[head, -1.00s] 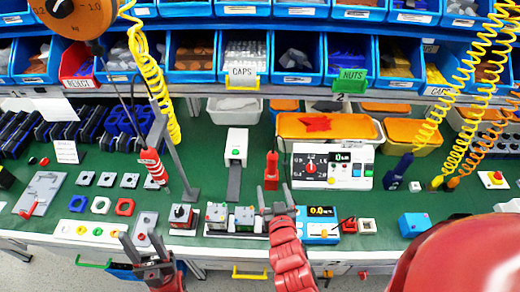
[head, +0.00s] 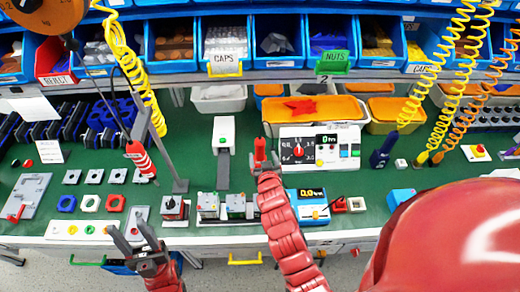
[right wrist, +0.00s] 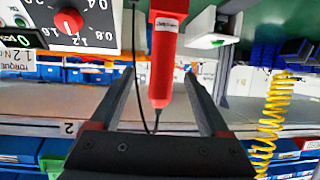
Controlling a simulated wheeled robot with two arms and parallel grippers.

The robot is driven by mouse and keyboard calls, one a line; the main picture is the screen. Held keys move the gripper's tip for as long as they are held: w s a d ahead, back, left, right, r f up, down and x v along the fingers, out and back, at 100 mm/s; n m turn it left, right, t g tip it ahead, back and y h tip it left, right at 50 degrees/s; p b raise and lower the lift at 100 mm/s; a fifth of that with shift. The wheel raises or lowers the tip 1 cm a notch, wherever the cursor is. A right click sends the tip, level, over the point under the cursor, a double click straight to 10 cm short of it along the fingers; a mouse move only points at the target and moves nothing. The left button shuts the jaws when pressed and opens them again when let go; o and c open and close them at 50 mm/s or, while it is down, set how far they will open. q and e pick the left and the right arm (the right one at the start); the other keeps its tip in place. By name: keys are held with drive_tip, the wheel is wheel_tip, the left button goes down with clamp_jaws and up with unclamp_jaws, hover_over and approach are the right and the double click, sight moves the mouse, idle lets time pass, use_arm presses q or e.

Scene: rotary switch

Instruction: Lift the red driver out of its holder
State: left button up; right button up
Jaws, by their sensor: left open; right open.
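The red driver (head: 260,150) stands upright in the middle of the bench, in front of my right gripper in the head view. In the right wrist view the red driver (right wrist: 162,60), with a white label, hangs between the two open fingers of the right gripper (right wrist: 158,95), with space on both sides. Its holder cannot be clearly made out. My left gripper (head: 132,240) is open and empty at the bench's front edge, at the left.
Another red tool (head: 140,158) hangs on a cord at the left. A white control box with a dial (head: 320,148) stands right of the driver, and a blue meter (head: 308,204) in front of it. Grey fixtures (head: 228,207) sit to the left. A dark cable runs beside the driver.

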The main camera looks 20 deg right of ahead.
sight(261, 152)
drive_tip(key=shift+w+f, duration=0.1)
drive_tip(key=shift+w, duration=0.05)
drive_tip(key=shift+w+d+p, duration=0.1)
drive_tip(key=shift+w+p, duration=0.35)
drive_tip(key=shift+p, duration=0.1)
drive_tip(key=p+x, duration=0.1)
drive_tip(key=x, duration=0.1)
drive_tip(key=shift+w+f+p, duration=0.1)
drive_tip(key=shift+w+p, duration=0.3)
drive_tip(key=shift+w+f, duration=0.45)
drive_tip(key=shift+w, duration=0.15)
drive_tip(key=shift+c, duration=0.3)
clamp_jaws()
